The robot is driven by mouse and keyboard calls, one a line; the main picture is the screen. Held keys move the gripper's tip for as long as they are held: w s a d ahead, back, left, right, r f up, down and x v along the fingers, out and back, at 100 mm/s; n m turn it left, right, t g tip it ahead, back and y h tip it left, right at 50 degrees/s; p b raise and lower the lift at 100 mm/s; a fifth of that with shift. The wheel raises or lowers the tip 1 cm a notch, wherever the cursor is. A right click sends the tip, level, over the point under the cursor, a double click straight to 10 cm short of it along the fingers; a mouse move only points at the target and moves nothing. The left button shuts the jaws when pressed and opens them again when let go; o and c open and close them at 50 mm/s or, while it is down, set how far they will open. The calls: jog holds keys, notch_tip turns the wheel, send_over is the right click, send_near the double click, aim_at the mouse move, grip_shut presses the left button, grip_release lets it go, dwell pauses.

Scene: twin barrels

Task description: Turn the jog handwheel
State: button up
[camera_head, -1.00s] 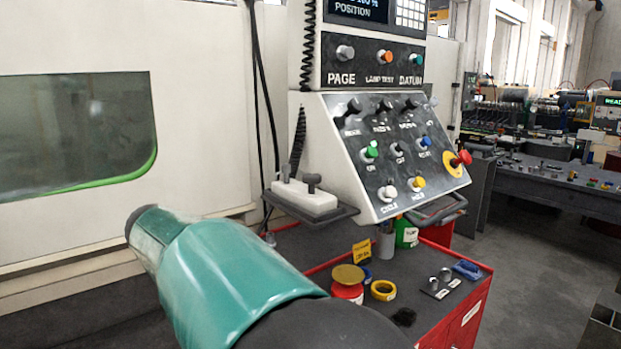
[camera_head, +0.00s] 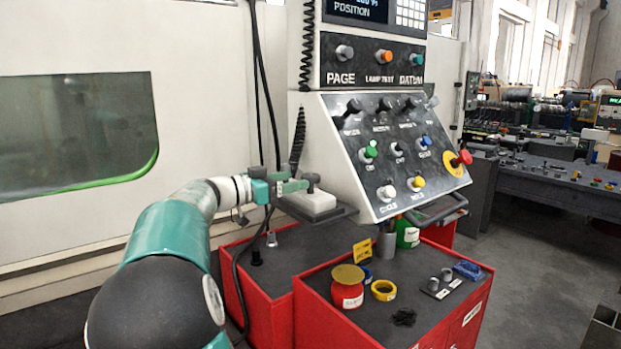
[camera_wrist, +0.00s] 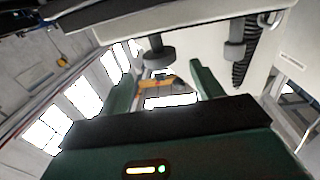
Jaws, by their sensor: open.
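A white pendant box (camera_head: 315,203) lies on a dark shelf below the slanted control panel. A dark round knob on a short stem, apparently the jog handwheel (camera_head: 311,178), stands on top of it. In the wrist view the picture is turned over, and the handwheel (camera_wrist: 156,55) hangs between and beyond my two green fingertips. A second dark knob (camera_wrist: 236,50) with a coiled cable is to its right. My gripper (camera_head: 292,188) is open and close to the handwheel on its left side; contact cannot be told. It shows also in the wrist view (camera_wrist: 160,80).
The control panel (camera_head: 390,150) with knobs and a red emergency button (camera_head: 461,158) rises just right of the shelf. A black cable (camera_head: 262,100) hangs behind my gripper. A red cart (camera_head: 400,300) with a jar and tape stands below.

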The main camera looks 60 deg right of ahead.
aim_at(310, 175)
jog(key=x, duration=0.6)
jog(key=shift+d, duration=0.2)
jog(key=c, duration=1)
jog(key=shift+n+t+h, duration=0.3)
jog(key=shift+t, duration=0.1)
jog(key=n+t+h, duration=0.1)
jog(key=n+t, duration=0.1)
jog(key=t, duration=0.1)
jog(key=n+t+h, duration=0.1)
jog(key=n+t, duration=0.1)
jog(key=t, duration=0.1)
jog(key=shift+s+t, duration=0.15)
jog(key=shift+t, duration=0.15)
jog(key=shift+n+t, duration=2.1)
jog(key=shift+t, duration=0.9)
jog(key=shift+n+t+y, duration=0.4)
jog(key=shift+n+t, duration=0.3)
jog(key=shift+t, duration=0.3)
